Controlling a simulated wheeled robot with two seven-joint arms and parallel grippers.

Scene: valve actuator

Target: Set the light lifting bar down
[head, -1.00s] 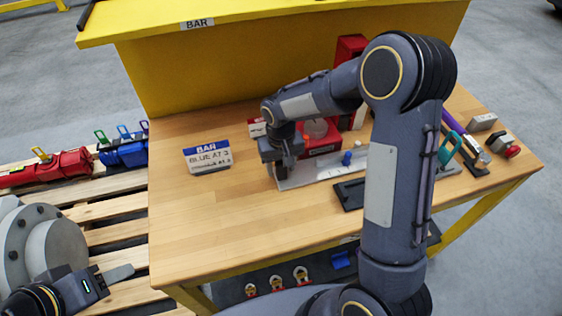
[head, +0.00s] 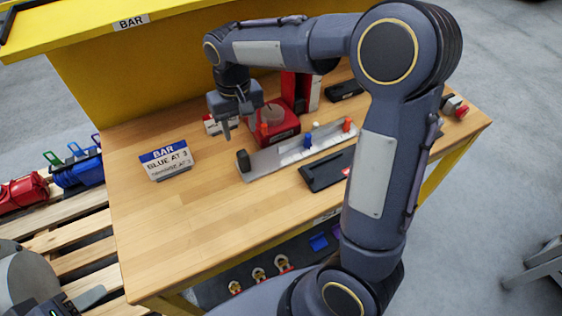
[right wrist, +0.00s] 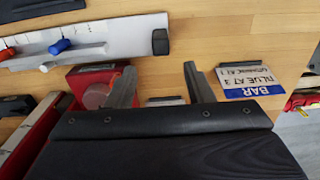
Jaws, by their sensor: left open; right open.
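The light grey bar (head: 290,152) lies flat on the wooden table, with a black upright grip (head: 243,160) at its left end and blue, orange and white pegs along it. It also shows in the right wrist view (right wrist: 95,40), with its black grip (right wrist: 160,41). My right gripper (head: 228,122) is open and empty, above the table near the bar's left end and apart from it. Its two spread fingers (right wrist: 160,86) show in the wrist view. My left gripper (head: 85,301) is open at the lower left edge, partly cut off, far from the bar.
A "BAR" sign (head: 167,161) stands left of the bar. A red block (head: 274,125) stands behind it, and a black flat tray (head: 328,169) lies in front. A yellow shelf (head: 90,75) rises behind the table (head: 200,225). The front left of the table is clear.

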